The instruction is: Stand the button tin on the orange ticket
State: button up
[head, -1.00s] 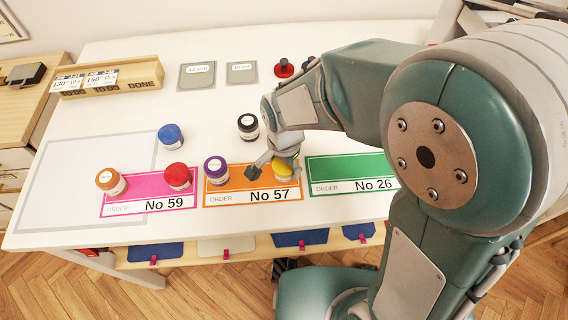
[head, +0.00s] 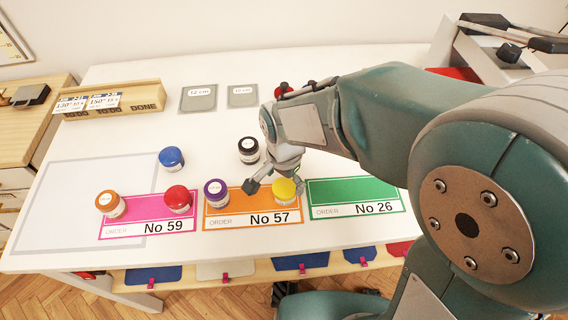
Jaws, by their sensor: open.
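Several small round tins with white top labels stand on the white table; the labels are too small to read, so I cannot tell which is the button tin. A yellow-lidded tin (head: 285,191) stands upright at the right end of the orange ticket (head: 240,211), marked No 57. A purple-lidded tin (head: 215,193) stands at that ticket's left end. My gripper (head: 272,183) is open just above and behind the yellow tin; one dark fingertip shows to the tin's left. The other finger is partly hidden, and I cannot tell whether it touches the tin.
The pink ticket (head: 145,229) holds an orange-lidded tin (head: 110,204) and a red-lidded tin (head: 178,199). The green ticket (head: 345,190) is bare. A blue tin (head: 171,158) and a black tin (head: 248,150) stand behind. A wooden rack (head: 113,101) and grey cards (head: 199,97) are farther back.

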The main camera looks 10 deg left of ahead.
aim_at(285, 187)
notch_tip(285, 187, up, 8)
jog(key=shift+r, duration=0.25)
jog(key=s+d+r+n+t, duration=0.2)
jog(key=s+d+r+n, duration=0.1)
jog(key=d, duration=0.7)
jog(key=s+d+r+n+t, duration=0.3)
jog(key=s+d+r, duration=0.1)
jog(key=d, duration=0.6)
jog(key=shift+s+d+t, duration=0.2)
jog(key=shift+s+t, duration=0.1)
jog(key=shift+s, duration=0.4)
jog(key=shift+d, duration=0.1)
